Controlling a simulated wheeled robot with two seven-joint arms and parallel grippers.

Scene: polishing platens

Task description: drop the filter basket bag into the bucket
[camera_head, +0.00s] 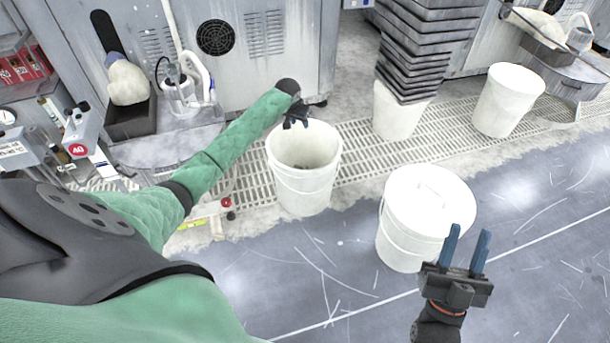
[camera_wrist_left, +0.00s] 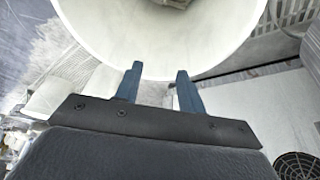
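The open white bucket (camera_head: 306,187) stands on the floor grating in the middle of the head view. A grey-brown item (camera_wrist_left: 176,3) lies inside it, cut off at the top of the left wrist view; it looks like the filter basket bag, but I see too little to be certain. My left gripper (camera_head: 294,122) is at the bucket's far rim. In the left wrist view its two blue fingers (camera_wrist_left: 158,76) are apart with nothing between them, overlapping the white bucket wall (camera_wrist_left: 95,35). My right gripper (camera_head: 468,240) is open and empty, in front of a lidded white bucket.
The lidded white bucket (camera_head: 425,205) stands to the right. A stack of grey bins (camera_head: 415,50) sits on a white bucket behind, with another white bucket (camera_head: 508,100) further right. A grey machine cabinet (camera_head: 225,70) is behind my left arm. The floor at front is clear.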

